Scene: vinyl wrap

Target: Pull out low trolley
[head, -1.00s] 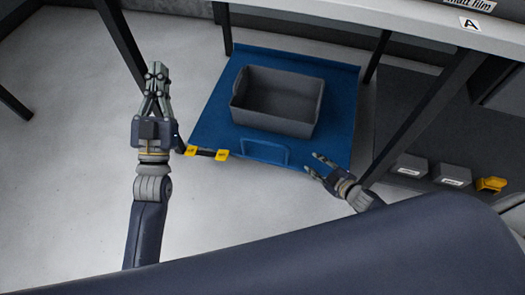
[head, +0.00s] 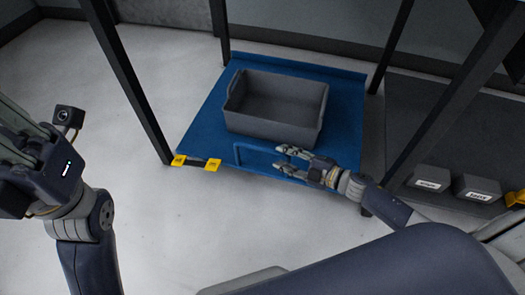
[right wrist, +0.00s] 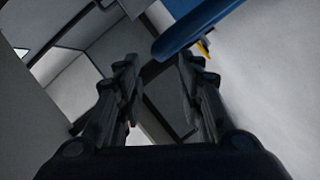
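The low trolley is a flat blue platform (head: 205,125) on the floor under the table frame, with a raised blue handle (head: 237,154) at its front edge. A grey open bin (head: 270,127) stands on it, empty. My right gripper (head: 279,158) is open at the right part of the handle, its fingers pointing left. I cannot tell whether the handle lies between them. In the right wrist view, the fingers (right wrist: 158,65) are apart with nothing visible between them, and a blue edge (right wrist: 195,25) passes just beyond the tips. My left gripper (head: 15,140) is cut off at the left edge.
Black table legs (head: 130,80) stand beside the trolley. Two yellow brackets (head: 213,165) with a dark bar sit at its front left corner. Grey labelled boxes (head: 430,179) stand on a dark surface at right. The floor (head: 190,230) in front is clear.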

